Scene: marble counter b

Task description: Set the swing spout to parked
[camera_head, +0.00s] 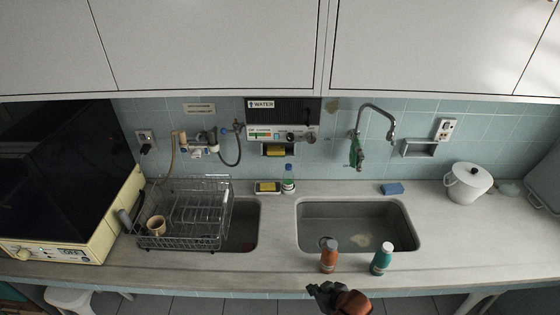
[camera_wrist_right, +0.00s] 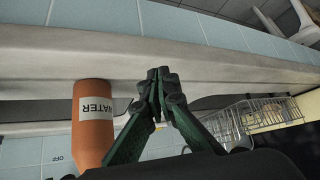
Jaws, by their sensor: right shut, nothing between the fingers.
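The swing spout (camera_head: 376,108) is a curved metal tube on the tiled back wall. It arches up and to the right, and its outlet end hangs over the right side of the right sink basin (camera_head: 404,215). A green part (camera_head: 356,153) hangs below its base. My right gripper (camera_head: 318,290) is low in the head view, in front of the counter edge and far from the spout. In the wrist view its dark green fingers (camera_wrist_right: 158,78) meet at the tips, with nothing between them. My left gripper is not in view.
An orange bottle (camera_head: 329,256) labelled WATER in the wrist view (camera_wrist_right: 94,125) and a teal bottle (camera_head: 382,259) stand at the counter's front edge. A dish rack (camera_head: 186,243) covers part of the left basin. A white pot (camera_head: 468,184) stands right. Upper cupboards overhang the wall.

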